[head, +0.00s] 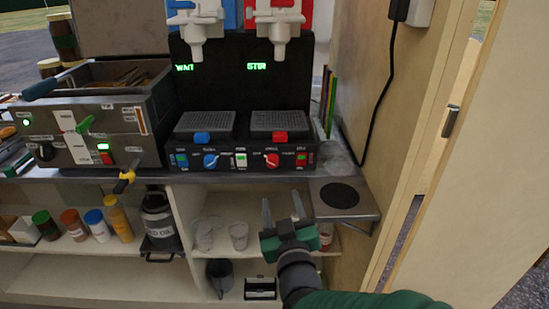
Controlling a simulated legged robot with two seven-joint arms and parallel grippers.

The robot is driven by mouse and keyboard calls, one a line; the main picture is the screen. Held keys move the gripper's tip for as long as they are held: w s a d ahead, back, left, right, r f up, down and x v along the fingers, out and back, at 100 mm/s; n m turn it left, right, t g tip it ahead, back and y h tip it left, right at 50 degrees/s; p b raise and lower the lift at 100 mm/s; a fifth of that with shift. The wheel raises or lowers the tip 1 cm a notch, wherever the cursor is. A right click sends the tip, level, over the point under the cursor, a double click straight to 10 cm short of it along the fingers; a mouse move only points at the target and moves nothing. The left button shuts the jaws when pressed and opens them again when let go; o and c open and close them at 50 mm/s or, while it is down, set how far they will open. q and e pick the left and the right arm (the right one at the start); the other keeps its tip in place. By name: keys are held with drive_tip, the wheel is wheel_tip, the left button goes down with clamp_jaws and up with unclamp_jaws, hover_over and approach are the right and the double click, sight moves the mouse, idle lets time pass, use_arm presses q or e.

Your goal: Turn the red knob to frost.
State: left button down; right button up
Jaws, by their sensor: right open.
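The red knob (272,160) is a small round dial on the right half of the black two-sided machine's front panel (245,163). Small labels surround it, but they are too small to read. My right gripper (282,203) is open and empty, with its fingers pointing up. In the picture it is below the red knob and apart from it, in front of the shelf under the counter. A blue knob (210,161) is on the left half of the panel. My left gripper is not in view.
Green displays (257,66) glow above two drip trays (277,121). Lit rocker switches (301,160) flank the knobs. A small side shelf with a dark disc (339,196) juts out at right, beside the wooden wall. Cups (238,235) stand on the shelf below.

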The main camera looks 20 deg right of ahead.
sight(273, 165)
drive_tip(key=w, duration=0.4)
drive_tip(key=w+d+p, duration=0.1)
drive_tip(key=w, duration=0.3)
drive_tip(key=w+d+p, duration=0.1)
drive_tip(key=w, duration=0.4)
drive_tip(key=shift+w+d+f, duration=0.1)
drive_tip(key=shift+d+f, duration=0.05)
drive_tip(key=shift+d, duration=0.05)
drive_tip(key=shift+w+d, duration=0.15)
drive_tip(key=shift+w, duration=0.05)
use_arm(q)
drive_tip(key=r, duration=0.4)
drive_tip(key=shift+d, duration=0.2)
use_arm(e)
drive_tip(key=shift+c, duration=0.4)
clamp_jaws()
